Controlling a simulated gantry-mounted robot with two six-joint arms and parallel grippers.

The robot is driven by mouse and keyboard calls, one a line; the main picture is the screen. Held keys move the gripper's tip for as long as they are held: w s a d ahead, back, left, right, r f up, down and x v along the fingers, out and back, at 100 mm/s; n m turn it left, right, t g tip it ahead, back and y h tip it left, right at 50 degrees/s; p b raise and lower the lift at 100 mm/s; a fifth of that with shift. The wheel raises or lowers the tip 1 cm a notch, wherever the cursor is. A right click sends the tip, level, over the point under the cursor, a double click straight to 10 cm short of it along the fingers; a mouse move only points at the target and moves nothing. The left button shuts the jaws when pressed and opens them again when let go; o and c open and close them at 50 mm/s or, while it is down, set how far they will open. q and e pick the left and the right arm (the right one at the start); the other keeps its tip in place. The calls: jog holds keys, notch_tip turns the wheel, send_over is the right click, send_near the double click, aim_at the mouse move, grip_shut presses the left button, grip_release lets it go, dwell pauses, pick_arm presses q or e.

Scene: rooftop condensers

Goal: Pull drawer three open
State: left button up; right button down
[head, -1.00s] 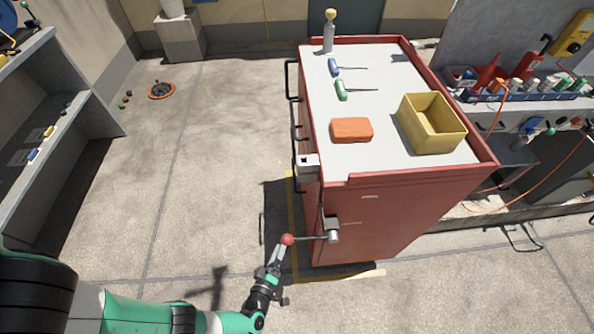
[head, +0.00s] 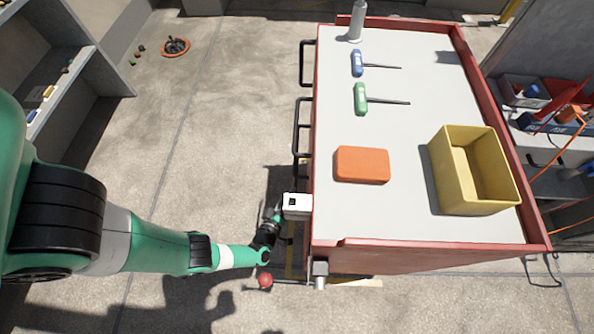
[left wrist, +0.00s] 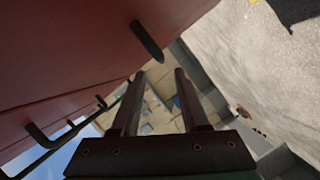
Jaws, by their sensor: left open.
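A red cabinet (head: 400,256) with a pale top stands right of centre in the head view. Black bar handles (head: 300,127) stick out from its left face. In the left wrist view the red face (left wrist: 60,65) fills the left, with a bent bar handle (left wrist: 42,142) low left and a dark bar end (left wrist: 147,42) near the fingertips. I cannot tell which handle is drawer three's. My left gripper (head: 276,212) is beside that face, near a white box on it. In the left wrist view its fingers (left wrist: 163,74) are apart with nothing between them. My right gripper is out of view.
The white box (head: 297,204) juts from the cabinet's left face. A lever with a red ball (head: 265,281) sticks out near its front corner.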

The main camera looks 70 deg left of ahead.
aim_at(296, 179)
pick_arm(q)
jog(key=b+x, duration=0.3)
jog(key=x, duration=0.5)
jog(key=shift+a+f, duration=0.1)
jog(key=shift+f, duration=0.05)
grip_shut()
dwell(1.1)
